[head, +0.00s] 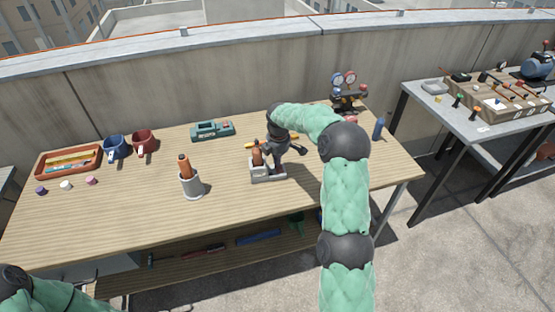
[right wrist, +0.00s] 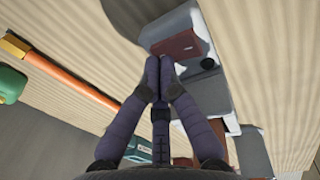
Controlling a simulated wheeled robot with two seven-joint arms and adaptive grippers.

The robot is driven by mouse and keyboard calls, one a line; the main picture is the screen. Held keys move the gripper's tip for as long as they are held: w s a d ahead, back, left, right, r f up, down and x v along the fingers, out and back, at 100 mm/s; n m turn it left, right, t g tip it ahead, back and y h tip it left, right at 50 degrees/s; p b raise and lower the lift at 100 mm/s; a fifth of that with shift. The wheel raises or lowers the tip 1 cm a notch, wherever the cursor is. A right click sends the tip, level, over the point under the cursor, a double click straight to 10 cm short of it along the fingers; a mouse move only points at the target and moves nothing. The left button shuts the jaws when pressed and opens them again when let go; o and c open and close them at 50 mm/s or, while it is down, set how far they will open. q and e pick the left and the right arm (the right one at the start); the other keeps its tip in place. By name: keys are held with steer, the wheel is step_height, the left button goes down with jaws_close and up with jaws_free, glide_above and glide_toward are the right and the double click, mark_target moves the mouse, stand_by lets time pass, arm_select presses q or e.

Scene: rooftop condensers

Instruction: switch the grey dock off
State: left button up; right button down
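The grey dock (head: 266,176) stands on the wooden table, right of the middle, with a brown upright piece (head: 257,155) at its left side. In the right wrist view the dock (right wrist: 212,92) lies just beyond my fingers, with a reddish-brown block (right wrist: 182,43) on it. My right gripper (head: 275,148) is over the dock, partly hidden by its own wrist. In the right wrist view its fingertips (right wrist: 163,76) meet with nothing visible between them, close to the block; contact is unclear. My left gripper is out of view; only part of that arm shows at lower left.
A grey cup with a brown-handled tool (head: 185,167) stands left of the dock. Gauges (head: 346,82) and a blue bottle (head: 378,129) are right.

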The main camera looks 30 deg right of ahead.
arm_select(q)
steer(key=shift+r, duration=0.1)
arm_select(e)
steer(key=shift+s+a+r, duration=0.25)
steer(key=shift+s+r, duration=0.1)
steer(key=shift+s, duration=0.3)
